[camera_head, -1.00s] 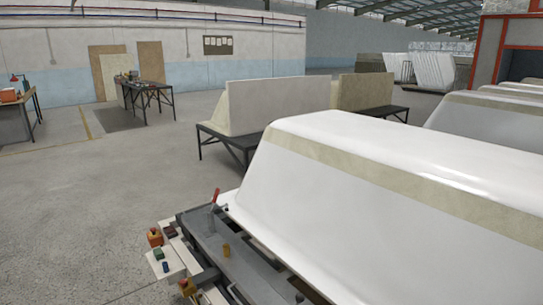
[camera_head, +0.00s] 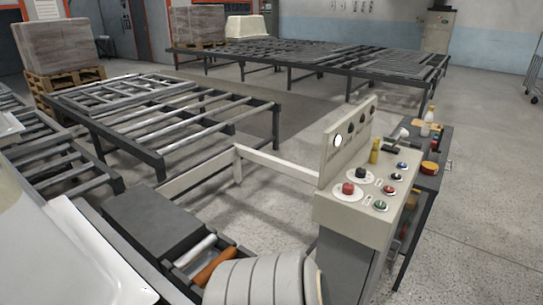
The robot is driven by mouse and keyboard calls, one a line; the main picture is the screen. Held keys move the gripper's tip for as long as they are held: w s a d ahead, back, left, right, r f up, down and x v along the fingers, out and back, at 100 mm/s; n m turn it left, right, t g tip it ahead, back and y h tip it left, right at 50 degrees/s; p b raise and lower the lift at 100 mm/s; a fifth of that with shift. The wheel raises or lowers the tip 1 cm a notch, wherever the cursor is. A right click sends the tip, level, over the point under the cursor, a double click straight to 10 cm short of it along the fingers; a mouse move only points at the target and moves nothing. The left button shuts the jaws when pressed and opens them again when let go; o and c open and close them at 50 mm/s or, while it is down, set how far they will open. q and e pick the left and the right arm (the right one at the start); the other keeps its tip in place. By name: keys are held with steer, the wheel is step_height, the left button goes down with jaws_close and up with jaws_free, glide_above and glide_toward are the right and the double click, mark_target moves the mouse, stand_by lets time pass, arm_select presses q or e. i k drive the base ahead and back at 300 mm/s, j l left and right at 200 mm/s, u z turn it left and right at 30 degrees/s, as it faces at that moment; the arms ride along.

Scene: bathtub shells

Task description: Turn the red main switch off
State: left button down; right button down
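A cream control console (camera_head: 345,218) stands right of centre on a dark grey pedestal. Its sloping top carries a red knob (camera_head: 348,188) on a white round plate, with a second dark knob (camera_head: 361,173) behind it. Small red, blue and dark buttons sit to their right, and a yellow part (camera_head: 375,151) stands at the back. Neither of my grippers is in view.
A dark side table (camera_head: 431,144) with a red round item (camera_head: 430,168) and bottles adjoins the console's right. Roller conveyors (camera_head: 165,119) fill the left and back. A white shell (camera_head: 70,250) is at lower left. Open concrete floor (camera_head: 490,200) lies right.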

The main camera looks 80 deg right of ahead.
mark_target(348, 189)
steer(key=z, duration=3.3)
